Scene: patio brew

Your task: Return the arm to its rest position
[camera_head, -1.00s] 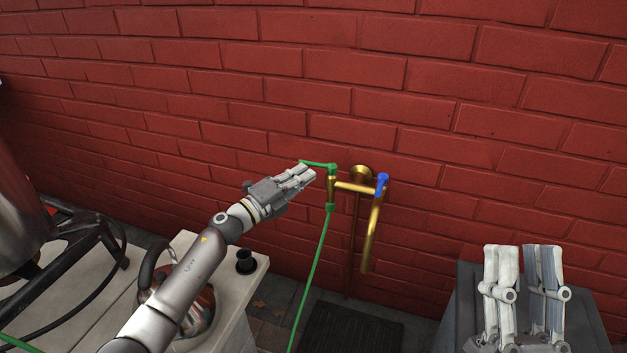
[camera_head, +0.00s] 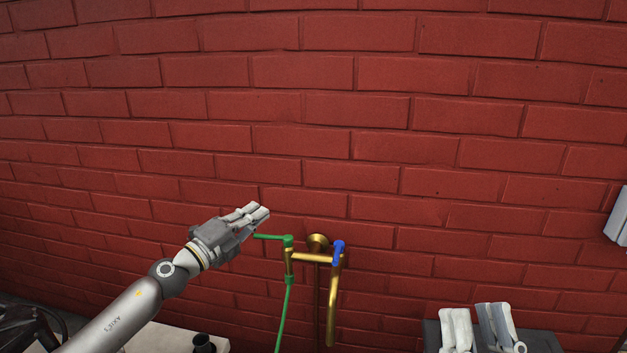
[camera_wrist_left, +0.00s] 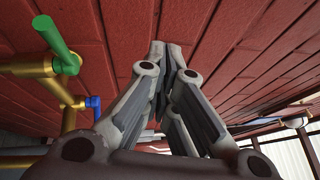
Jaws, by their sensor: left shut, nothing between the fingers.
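My left arm (camera_head: 125,310) reaches in from the lower left in the head view. Its left gripper (camera_head: 262,212) is shut and empty, just left of and a little above the green tap handle (camera_head: 270,237). In the left wrist view the left gripper's fingertips (camera_wrist_left: 168,55) meet in front of the brick wall, with the green handle (camera_wrist_left: 58,45) to their left and apart from them. My right gripper (camera_head: 480,325) points up at the lower right in the head view, its fingers apart with nothing between them. Its lower part is cut off.
A brass tap (camera_head: 315,258) with a blue handle (camera_head: 338,250) stands out from the red brick wall (camera_head: 330,110). A green hose (camera_head: 284,310) hangs from it. A pale worktop (camera_head: 175,340) with a small black object (camera_head: 203,343) is at the lower left. A dark box (camera_head: 432,335) stands behind my right gripper.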

